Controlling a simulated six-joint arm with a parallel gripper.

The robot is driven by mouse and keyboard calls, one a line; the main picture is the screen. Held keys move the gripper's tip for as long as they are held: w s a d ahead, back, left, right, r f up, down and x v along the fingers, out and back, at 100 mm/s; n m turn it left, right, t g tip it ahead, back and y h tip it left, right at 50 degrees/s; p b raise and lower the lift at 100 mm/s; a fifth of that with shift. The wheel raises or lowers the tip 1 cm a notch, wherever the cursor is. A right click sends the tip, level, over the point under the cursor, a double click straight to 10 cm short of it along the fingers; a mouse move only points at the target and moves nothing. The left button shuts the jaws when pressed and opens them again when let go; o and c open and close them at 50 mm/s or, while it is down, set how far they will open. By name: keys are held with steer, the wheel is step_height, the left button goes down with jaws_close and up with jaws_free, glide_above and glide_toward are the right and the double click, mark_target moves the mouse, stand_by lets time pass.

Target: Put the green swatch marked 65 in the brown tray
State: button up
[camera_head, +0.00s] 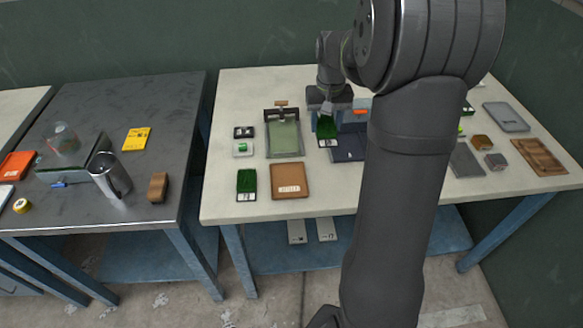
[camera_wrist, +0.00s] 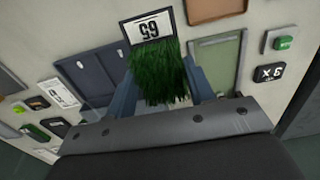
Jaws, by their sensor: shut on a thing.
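The green swatch (camera_wrist: 160,72) is a tuft of grass-like turf with a white label marked 65. My gripper (camera_wrist: 165,92) is shut on it, with a finger on either side, and the label end sticks out beyond the fingers. In the head view the swatch (camera_head: 326,129) hangs below my gripper (camera_head: 325,112), over the back middle of the pale table. I cannot tell its height above the table. The brown tray (camera_head: 290,171) lies to the front left of my gripper, with a white label and no swatch in it. Part of the tray (camera_wrist: 210,9) shows in the wrist view.
Another green swatch (camera_head: 247,181) lies just left of the brown tray. A dark blue folder-like thing (camera_head: 347,149) lies beside my gripper. A wooden tray (camera_head: 540,155) is at the far right. My arm hides the table's centre right.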

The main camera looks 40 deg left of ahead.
steer(key=s+d, duration=0.7)
glide_above(288, 179)
step_height(288, 179, down, 8)
steer(key=shift+w+r, duration=0.1)
steer(key=shift+r, duration=0.15)
steer(key=shift+f, duration=2)
steer(key=o, duration=0.6)
steer(key=shift+f, duration=0.15)
steer(key=shift+o, duration=0.8)
